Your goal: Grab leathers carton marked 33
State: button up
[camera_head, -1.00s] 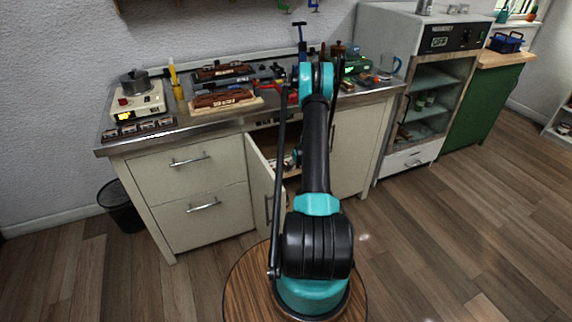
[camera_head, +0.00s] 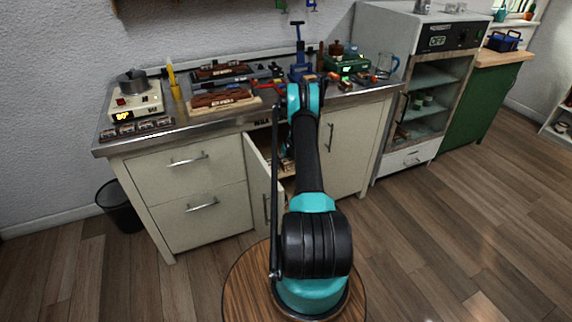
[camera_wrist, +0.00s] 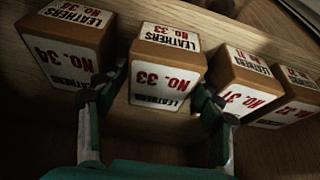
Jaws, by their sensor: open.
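The leathers carton marked 33 (camera_wrist: 165,72) is a brown box with white labels and red print, in the middle of the wrist view. My gripper (camera_wrist: 155,88) is open, with one finger on each side of this carton. The left finger reaches into the gap beside the carton marked 34 (camera_wrist: 65,48), and the right finger into the gap beside the carton marked 31 (camera_wrist: 240,85). Whether the fingers touch the 33 carton cannot be told. In the head view my arm reaches into the open cabinet, and the gripper is hidden there.
Another leathers carton (camera_wrist: 290,98) stands at the far right of the row, on a wooden surface. The cabinet door (camera_head: 262,185) stands open left of my arm. The steel worktop (camera_head: 190,118) above bears tools and several items.

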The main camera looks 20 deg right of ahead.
jog(key=shift+w+f, duration=0.15)
jog(key=shift+f, duration=0.2)
jog(key=c, duration=0.9)
jog(key=shift+r, duration=0.15)
jog(key=shift+c, duration=0.2)
